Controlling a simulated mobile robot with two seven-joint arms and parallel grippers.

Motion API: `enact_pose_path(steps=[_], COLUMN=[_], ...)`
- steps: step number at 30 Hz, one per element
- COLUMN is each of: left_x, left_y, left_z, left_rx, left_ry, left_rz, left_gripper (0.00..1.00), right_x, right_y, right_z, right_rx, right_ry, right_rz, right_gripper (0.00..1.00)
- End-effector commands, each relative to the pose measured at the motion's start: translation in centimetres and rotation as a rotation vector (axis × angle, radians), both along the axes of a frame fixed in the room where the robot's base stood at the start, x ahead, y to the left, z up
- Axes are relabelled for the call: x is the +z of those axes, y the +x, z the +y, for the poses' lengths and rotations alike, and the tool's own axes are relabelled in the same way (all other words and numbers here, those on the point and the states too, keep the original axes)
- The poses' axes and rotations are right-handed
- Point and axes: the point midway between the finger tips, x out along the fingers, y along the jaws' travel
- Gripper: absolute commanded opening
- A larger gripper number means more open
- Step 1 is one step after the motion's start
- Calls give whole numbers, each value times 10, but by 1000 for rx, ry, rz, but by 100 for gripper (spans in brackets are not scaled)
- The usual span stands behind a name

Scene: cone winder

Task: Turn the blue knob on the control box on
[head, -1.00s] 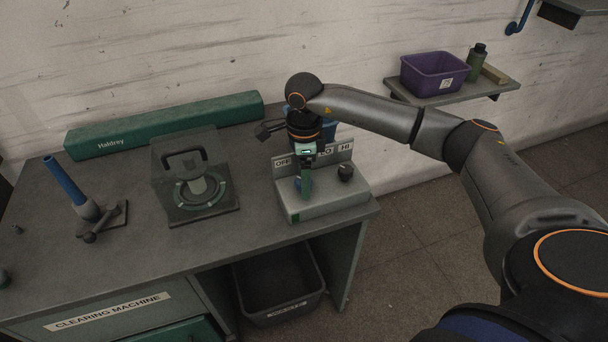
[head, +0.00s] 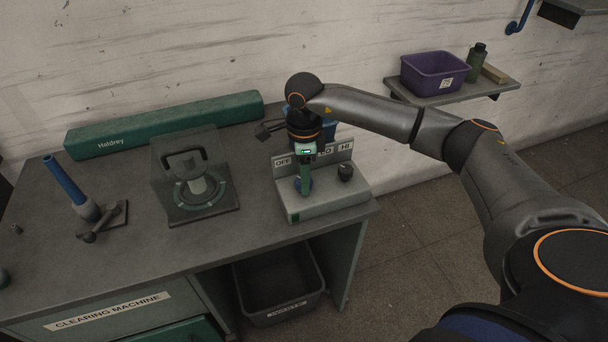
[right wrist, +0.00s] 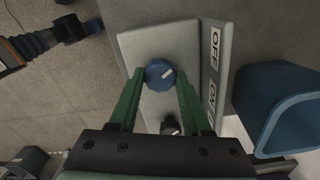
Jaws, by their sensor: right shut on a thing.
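The grey control box (head: 330,203) stands at the right end of the bench, with a label panel behind its knobs. The blue knob (right wrist: 157,76) is on its top and has a short white mark. In the right wrist view the mark points towards the label panel, tilted slightly to the OFF label (right wrist: 214,42); the ON label (right wrist: 211,96) is farther down. My right gripper (head: 304,187) points down over the box, its green fingers shut on the blue knob from both sides. In the head view a finger partly hides the knob. My left gripper is not in view.
A second, black knob (head: 346,172) sits right of the blue one. A blue container (right wrist: 292,108) stands close behind the label panel. A clear-covered device (head: 193,180) stands left of the box. A dark bin (head: 279,318) is below the bench.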

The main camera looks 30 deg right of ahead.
Motion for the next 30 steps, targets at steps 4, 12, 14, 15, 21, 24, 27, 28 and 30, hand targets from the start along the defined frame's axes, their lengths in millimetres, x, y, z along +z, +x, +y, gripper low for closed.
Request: enact_pose_path(steps=[4, 12, 14, 15, 21, 24, 27, 28, 30], left_x=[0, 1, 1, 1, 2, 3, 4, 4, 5], left_y=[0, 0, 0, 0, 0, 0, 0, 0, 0], left_z=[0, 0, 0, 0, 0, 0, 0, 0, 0], left_rx=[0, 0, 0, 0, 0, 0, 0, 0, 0], left_ry=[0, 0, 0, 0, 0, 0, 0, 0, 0], left_rz=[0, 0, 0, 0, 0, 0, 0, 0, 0], left_gripper=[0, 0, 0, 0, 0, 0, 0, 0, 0], right_x=[0, 1, 1, 1, 1, 1, 1, 1, 1], right_y=[0, 0, 0, 0, 0, 0, 0, 0, 0], right_z=[0, 0, 0, 0, 0, 0, 0, 0, 0], right_rx=[-5, -89, -126, -154, -328, -423, -518, -546, -613], right_ry=[1, 1, 1, 1, 1, 1, 1, 1, 1], right_rz=[0, 0, 0, 0, -1, -1, -1, -1, -1], right_gripper=[0, 0, 0, 0, 0, 0, 0, 0, 0])
